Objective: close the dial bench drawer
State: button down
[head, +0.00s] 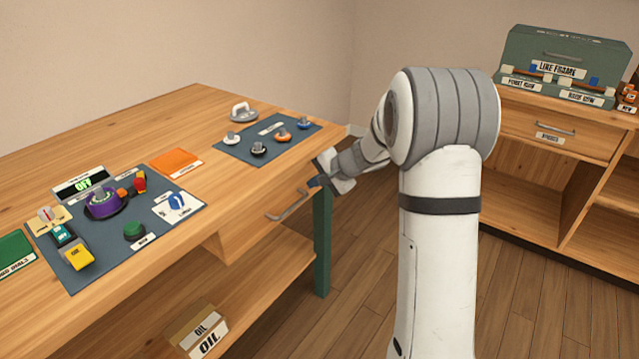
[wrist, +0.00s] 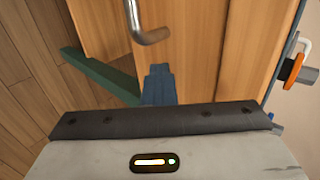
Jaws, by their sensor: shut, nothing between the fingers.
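The dial bench (head: 130,125) is a wooden table at the left in the head view. Its drawer (head: 258,228) is under the front edge, with a grey metal bar handle (head: 290,206). I cannot tell for sure how far the drawer stands out. My gripper (head: 316,182) is shut and empty at the right end of the drawer front, just beyond the handle. In the wrist view the blue fingers (wrist: 158,84) are together over the wooden front, with the handle (wrist: 150,30) a little ahead of them. Whether they touch the wood is unclear.
A blue mat (head: 266,140) with several knobs lies on the bench above the drawer. A green bench leg (head: 322,245) stands below my gripper. An oil box (head: 197,330) sits on the lower shelf. A wooden cabinet (head: 545,215) stands at the right.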

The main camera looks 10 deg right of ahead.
jog(key=shift+w+r, duration=0.25)
jog(key=shift+w, duration=0.05)
